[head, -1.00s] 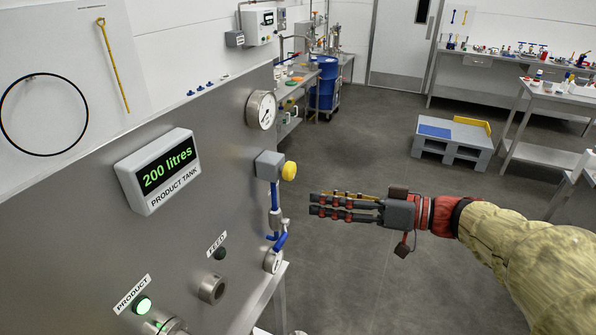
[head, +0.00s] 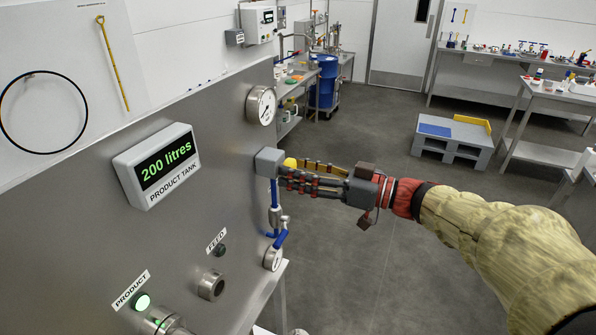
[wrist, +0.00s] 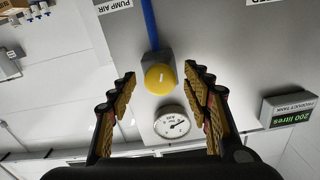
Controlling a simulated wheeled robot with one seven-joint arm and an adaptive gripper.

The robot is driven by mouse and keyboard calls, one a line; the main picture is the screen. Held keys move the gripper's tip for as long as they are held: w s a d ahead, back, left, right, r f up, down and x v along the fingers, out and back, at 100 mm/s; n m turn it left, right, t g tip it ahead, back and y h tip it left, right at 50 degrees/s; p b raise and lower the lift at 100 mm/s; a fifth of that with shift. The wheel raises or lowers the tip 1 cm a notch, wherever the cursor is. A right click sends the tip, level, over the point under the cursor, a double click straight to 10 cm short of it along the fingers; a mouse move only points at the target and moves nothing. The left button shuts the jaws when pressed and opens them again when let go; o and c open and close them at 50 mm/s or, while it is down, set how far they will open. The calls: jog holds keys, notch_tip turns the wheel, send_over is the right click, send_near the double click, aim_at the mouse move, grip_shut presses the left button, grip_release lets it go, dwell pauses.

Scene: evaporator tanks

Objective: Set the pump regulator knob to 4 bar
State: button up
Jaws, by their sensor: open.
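The yellow regulator knob (wrist: 160,78) has a short pale mark on its face and sits on a grey regulator block. In the wrist view my gripper (wrist: 160,82) is open, with a finger on each side of the knob and a visible gap to both. A round gauge (wrist: 172,122) is close by; its reading is too small to tell.
A blue hose (wrist: 150,25) runs from the block, by a "PUMP AIR" label. The "200 litres" display (head: 158,166) is on the steel panel.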

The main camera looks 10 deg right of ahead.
jog(key=shift+w+a, duration=0.1)
jog(key=shift+c, duration=0.8)
jog(key=c, duration=1)
